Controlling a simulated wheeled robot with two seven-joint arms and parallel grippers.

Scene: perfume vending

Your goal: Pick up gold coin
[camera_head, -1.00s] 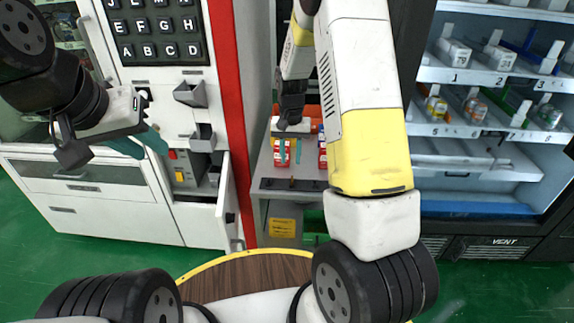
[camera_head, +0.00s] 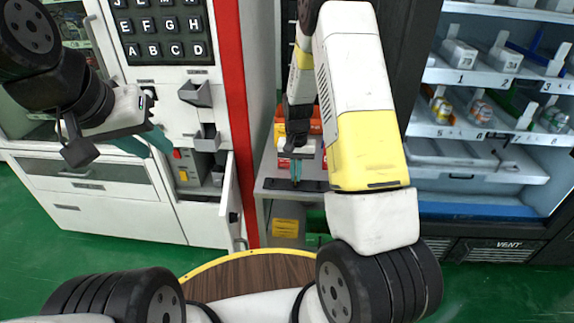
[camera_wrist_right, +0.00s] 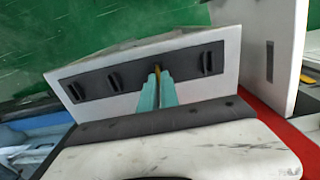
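My right gripper (camera_head: 296,172) is over the front of the grey shelf in the head view, its teal fingers close together. In the right wrist view the fingertips (camera_wrist_right: 157,76) are closed on a thin gold edge, which looks like the gold coin (camera_wrist_right: 157,70) seen edge-on. The coin is in front of the dark strip (camera_wrist_right: 115,80) with black holders; whether it still touches the strip cannot be told. Most of the coin is hidden by the fingers. My left gripper (camera_head: 147,144) is in front of the white machine, its two teal fingers apart and empty.
Red and orange boxes (camera_head: 312,150) stand on the shelf behind my right gripper. A white machine with a letter keypad (camera_head: 160,30) and an open door (camera_head: 232,205) is at left. A display case with numbered shelves (camera_head: 480,75) is at right.

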